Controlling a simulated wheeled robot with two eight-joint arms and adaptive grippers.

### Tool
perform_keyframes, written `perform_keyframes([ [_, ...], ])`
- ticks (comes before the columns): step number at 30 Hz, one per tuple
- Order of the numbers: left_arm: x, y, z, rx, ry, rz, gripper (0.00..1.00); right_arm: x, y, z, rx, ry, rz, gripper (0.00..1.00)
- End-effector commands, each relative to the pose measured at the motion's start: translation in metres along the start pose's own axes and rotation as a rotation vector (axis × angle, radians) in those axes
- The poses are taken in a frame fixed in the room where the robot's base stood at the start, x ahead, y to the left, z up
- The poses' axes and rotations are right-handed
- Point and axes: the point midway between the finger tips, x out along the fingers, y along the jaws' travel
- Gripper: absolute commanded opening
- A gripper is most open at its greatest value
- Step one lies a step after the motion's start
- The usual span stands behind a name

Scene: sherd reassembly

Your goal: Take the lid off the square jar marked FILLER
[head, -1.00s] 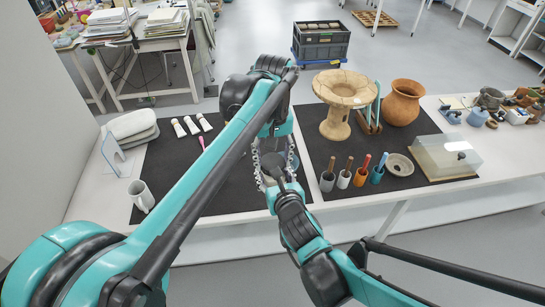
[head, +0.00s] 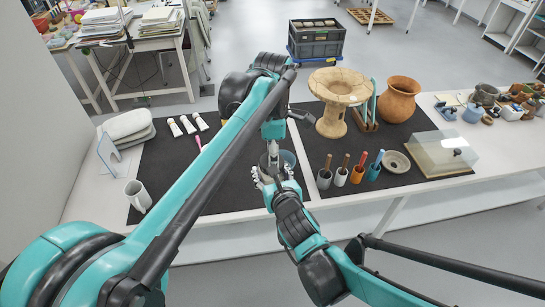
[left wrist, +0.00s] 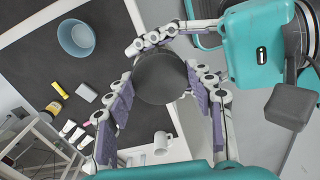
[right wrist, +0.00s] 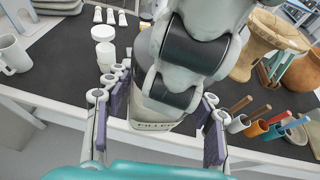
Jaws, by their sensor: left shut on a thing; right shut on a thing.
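The square jar marked FILLER (right wrist: 155,112) is pale and stands between the purple-padded fingers of my right gripper (right wrist: 157,118), its label facing the right wrist camera. In the head view my right gripper (head: 272,177) reaches it from the front and hides most of it. My left gripper (head: 272,152) comes from above and is shut at the jar's top. In the left wrist view a dark grey rounded top (left wrist: 160,78), apparently the lid, lies among the fingers of my left gripper (left wrist: 168,105). Whether the lid is apart from the jar is hidden.
Tool cups (head: 357,172) and a pedestal vessel (head: 338,95) stand right. The mat's left middle is free.

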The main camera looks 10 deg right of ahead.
Motion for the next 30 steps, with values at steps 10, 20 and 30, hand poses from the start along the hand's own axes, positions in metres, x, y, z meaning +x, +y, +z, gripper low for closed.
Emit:
perform_keyframes([
  [10, -0.002, -0.001, 0.003, 0.005, -0.006, -0.001, 0.19, 0.000, 0.002, 0.001, -0.001, -0.002, 0.004, 0.00],
  [20, -0.013, -0.002, 0.004, 0.005, -0.006, -0.001, 0.19, 0.000, 0.002, 0.001, -0.001, -0.001, 0.004, 0.00],
  [30, -0.022, -0.002, 0.003, 0.003, -0.004, 0.000, 0.19, 0.000, 0.001, 0.000, 0.000, -0.001, 0.002, 0.00],
])
